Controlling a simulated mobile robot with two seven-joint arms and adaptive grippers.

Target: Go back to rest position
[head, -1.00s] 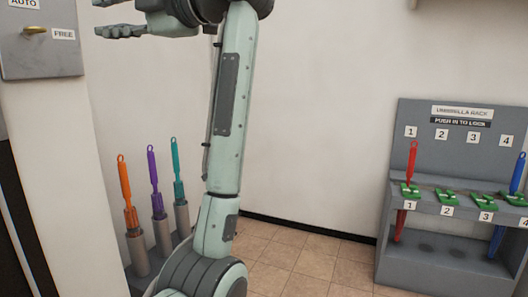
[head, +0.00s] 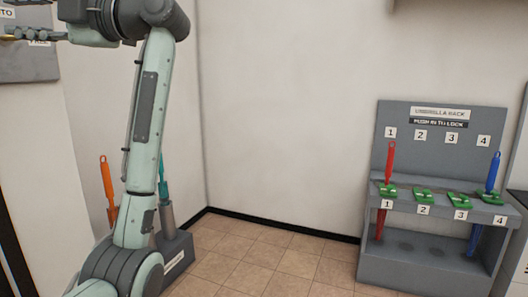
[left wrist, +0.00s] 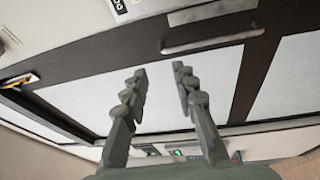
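My left arm (head: 148,120) rises from the lower left of the head view and bends left at the top. My left gripper (head: 22,34) is at the upper left edge, overlapping the grey switch panel (head: 28,66) in the picture; contact cannot be told. In the left wrist view, the left gripper (left wrist: 161,72) has its two fingers apart with nothing between them. Behind them is a dark-framed door (left wrist: 215,75) with pale panes and a bar handle (left wrist: 212,40). My right gripper is in neither view.
A grey umbrella rack (head: 385,135) stands right, with a red umbrella (head: 390,160) in slot 1 and a blue one (head: 492,172) in slot 4. Orange (head: 107,185) and teal (head: 163,178) umbrellas stand behind my arm. Tiled floor (head: 270,255) between is clear.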

